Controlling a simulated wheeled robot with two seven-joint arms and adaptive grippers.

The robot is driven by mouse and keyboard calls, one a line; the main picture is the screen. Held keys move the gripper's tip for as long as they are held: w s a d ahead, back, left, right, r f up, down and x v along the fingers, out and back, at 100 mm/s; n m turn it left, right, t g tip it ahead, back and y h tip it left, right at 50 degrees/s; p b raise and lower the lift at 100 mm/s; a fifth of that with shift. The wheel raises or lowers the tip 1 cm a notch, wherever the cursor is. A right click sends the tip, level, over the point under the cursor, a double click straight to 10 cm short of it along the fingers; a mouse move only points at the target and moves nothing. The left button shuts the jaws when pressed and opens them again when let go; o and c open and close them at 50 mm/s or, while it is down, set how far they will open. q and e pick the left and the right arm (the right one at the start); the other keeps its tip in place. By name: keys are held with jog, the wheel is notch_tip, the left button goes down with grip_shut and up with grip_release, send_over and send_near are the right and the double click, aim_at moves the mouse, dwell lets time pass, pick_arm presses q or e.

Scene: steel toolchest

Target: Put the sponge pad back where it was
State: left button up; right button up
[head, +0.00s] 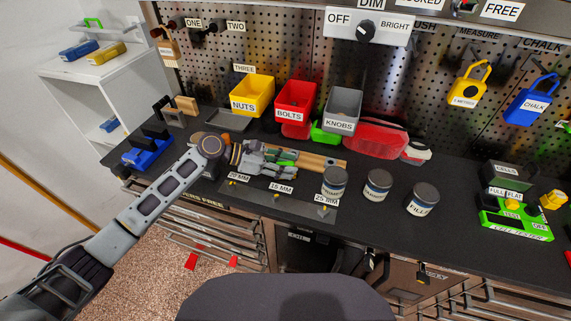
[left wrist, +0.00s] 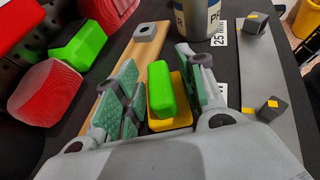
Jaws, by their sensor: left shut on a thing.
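My left gripper (head: 284,162) reaches over the black bench from the left, behind the row of size labels. In the left wrist view its green-padded fingers (left wrist: 161,85) stand on either side of a block with a green upper part and a yellow lower part, which looks like the sponge pad (left wrist: 161,88). The gripper is shut on it. In the head view the pad is mostly hidden by the gripper. I cannot tell whether its underside touches the bench. My right gripper is not in view.
A wooden strip (left wrist: 139,62) lies beside the fingers. Labelled jars (head: 378,186) stand to the right, near a grey plate (left wrist: 243,85) with small holders. Bins for nuts (head: 251,92), bolts and knobs hang behind. A white shelf (head: 92,75) stands at left.

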pick_arm(q)
jog(key=shift+f, duration=0.15)
jog(key=o, duration=1.1)
jog(key=shift+a, duration=0.1)
jog(key=shift+v, duration=5.95)
jog(key=shift+w, duration=0.1)
